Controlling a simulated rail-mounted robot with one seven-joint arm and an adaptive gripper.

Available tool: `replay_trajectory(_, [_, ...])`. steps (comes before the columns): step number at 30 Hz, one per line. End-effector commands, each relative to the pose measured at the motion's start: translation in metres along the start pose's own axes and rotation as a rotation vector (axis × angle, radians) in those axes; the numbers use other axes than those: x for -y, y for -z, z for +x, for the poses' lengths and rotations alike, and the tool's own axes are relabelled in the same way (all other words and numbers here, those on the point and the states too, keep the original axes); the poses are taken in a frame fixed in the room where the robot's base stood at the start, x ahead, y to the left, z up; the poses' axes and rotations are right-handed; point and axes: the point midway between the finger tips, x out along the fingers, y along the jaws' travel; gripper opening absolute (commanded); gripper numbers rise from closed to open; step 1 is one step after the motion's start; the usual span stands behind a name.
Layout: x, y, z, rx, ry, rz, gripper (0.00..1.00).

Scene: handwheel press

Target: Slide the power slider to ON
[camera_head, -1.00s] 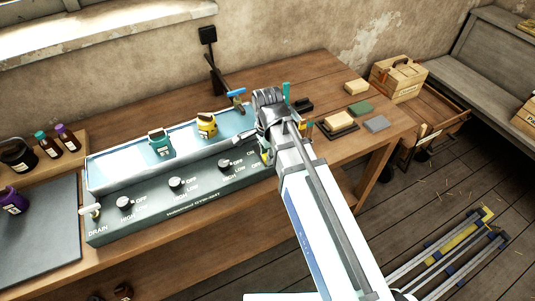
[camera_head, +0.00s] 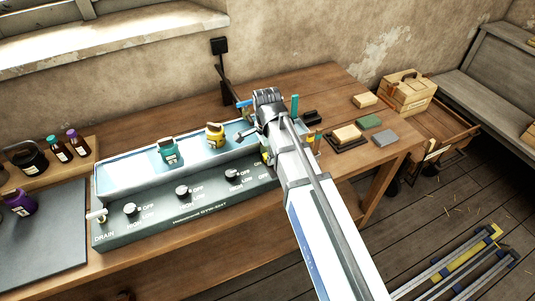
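A dark green control panel (camera_head: 150,229) runs along the front of a long shallow bath (camera_head: 125,172) on the wooden table. It has several knobs marked OFF, HIGH and LOW, and a white DRAIN lever (camera_head: 95,215) at its left end. I cannot make out a power slider; the panel's right end is partly hidden behind my arm. My gripper (camera_head: 266,97) is above the right end of the bath. Its fingers point away from the camera and are mostly hidden by its own body, so their opening does not show.
Several small blocks, including a green one (camera_head: 369,122), lie right of my arm. A wooden crate (camera_head: 407,92) stands farther right. Dark bottles and a grey mat (camera_head: 45,245) are at left.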

Motion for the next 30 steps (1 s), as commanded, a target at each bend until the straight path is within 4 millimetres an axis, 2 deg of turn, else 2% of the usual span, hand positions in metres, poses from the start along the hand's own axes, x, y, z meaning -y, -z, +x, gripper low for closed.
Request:
replay_trajectory(7, [0.001, 0.000, -0.002, 0.000, 0.001, 0.000, 0.56])
replay_trajectory(11, [0.001, 0.000, -0.011, 0.000, 0.002, 0.000, 0.56])
replay_trajectory(17, [0.001, 0.000, -0.041, 0.000, 0.003, 0.000, 0.56])
replay_trajectory(24, [0.001, 0.000, -0.086, 0.000, 0.003, 0.000, 0.56])
replay_trajectory(30, [0.001, 0.000, -0.111, 0.000, 0.001, 0.000, 0.56])
